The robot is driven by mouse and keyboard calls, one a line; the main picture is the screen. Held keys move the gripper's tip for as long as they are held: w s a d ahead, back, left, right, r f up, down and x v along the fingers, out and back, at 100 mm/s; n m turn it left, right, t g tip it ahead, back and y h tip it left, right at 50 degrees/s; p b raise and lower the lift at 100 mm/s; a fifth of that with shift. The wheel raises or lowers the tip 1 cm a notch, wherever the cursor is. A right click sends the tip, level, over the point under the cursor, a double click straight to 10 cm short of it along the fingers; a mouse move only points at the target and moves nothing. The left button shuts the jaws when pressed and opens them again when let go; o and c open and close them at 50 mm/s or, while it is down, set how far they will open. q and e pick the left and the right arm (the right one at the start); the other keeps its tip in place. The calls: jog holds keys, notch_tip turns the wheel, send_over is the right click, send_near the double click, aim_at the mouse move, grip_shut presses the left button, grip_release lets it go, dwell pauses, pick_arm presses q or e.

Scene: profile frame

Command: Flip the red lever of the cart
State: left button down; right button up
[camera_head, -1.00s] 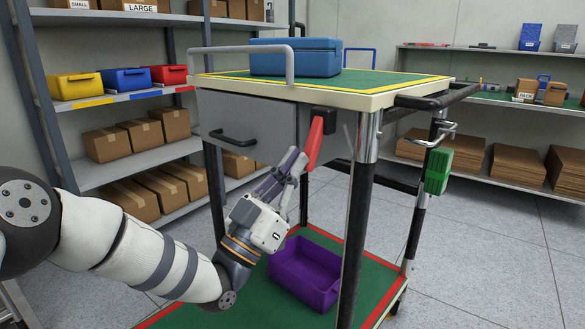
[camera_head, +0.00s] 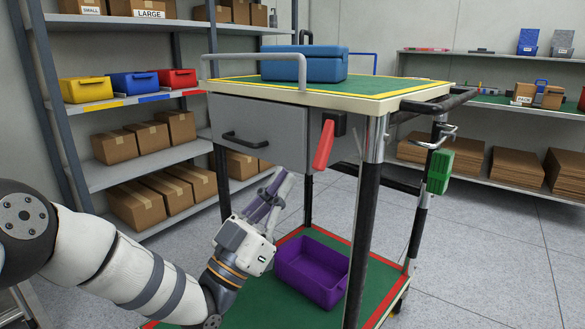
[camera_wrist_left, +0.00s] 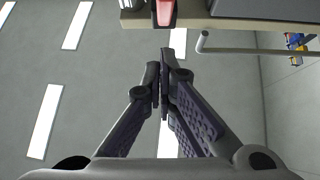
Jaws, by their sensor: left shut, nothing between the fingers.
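The red lever (camera_head: 323,146) hangs down from a black mount (camera_head: 339,123) on the cart, just right of the grey drawer (camera_head: 262,133). Its lower end slants a little to the left. My left gripper (camera_head: 281,178) is below and left of the lever, apart from it in the picture. Its fingers are closed together and empty. In the left wrist view the shut fingertips (camera_wrist_left: 160,72) point towards the lever (camera_wrist_left: 164,12), which shows at the top edge. My right gripper is not in view.
A blue case (camera_head: 318,65) sits on the green cart top (camera_head: 385,85). A purple bin (camera_head: 311,268) stands on the lower deck. A green object (camera_head: 439,171) hangs at the cart's right side. Shelves with bins and boxes line the left and back right.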

pick_arm(q)
jog(key=f, duration=0.1)
jog(key=s+a+f, duration=0.1)
jog(key=f, duration=0.1)
jog(key=s+a+f, duration=0.1)
jog(key=shift+s+f, duration=0.1)
jog(key=shift+f, duration=0.2)
